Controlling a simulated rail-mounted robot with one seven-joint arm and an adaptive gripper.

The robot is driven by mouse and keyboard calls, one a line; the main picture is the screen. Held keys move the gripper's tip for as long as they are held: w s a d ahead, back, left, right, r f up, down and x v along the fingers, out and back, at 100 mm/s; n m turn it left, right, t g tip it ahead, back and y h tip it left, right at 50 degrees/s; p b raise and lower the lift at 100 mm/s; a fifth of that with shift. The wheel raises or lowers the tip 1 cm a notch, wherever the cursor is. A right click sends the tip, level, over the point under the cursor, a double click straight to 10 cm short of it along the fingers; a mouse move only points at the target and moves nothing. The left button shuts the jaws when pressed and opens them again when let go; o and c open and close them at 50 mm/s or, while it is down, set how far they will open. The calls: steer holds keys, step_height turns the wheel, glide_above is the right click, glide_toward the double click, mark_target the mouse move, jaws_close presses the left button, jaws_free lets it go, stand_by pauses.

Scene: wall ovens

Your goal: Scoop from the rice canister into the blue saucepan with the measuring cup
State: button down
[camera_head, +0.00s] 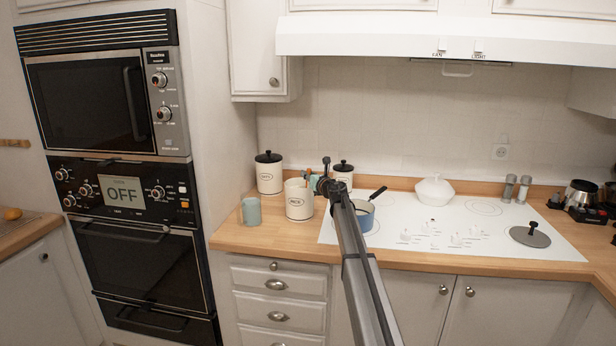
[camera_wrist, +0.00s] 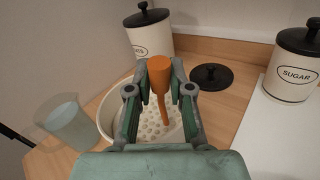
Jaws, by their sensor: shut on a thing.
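The open rice canister (camera_head: 299,205) stands on the wooden counter, left of the cooktop. In the wrist view its white rim (camera_wrist: 104,118) surrounds pale, dotted contents. My gripper (camera_wrist: 159,92) is shut on the orange measuring cup (camera_wrist: 160,72), which stands out between the fingers over the canister. How deep the cup reaches, and whether it holds rice, I cannot tell. In the head view my gripper (camera_head: 318,184) is just above and right of the canister rim. The blue saucepan (camera_head: 367,221) sits on the cooktop to the right, partly hidden behind my arm, its dark handle pointing up right.
Lidded canisters stand behind (camera_head: 269,173) and at right, the latter marked sugar (camera_wrist: 291,72). A loose black lid (camera_wrist: 213,76) lies on the counter. A white lidded dish (camera_head: 434,190) is on the cooktop.

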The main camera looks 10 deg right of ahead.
steer(key=shift+r, duration=0.1)
step_height(320, 180, up, 14)
steer(key=p, duration=1.1)
steer(key=shift+f, duration=0.2)
stand_by(0.3)
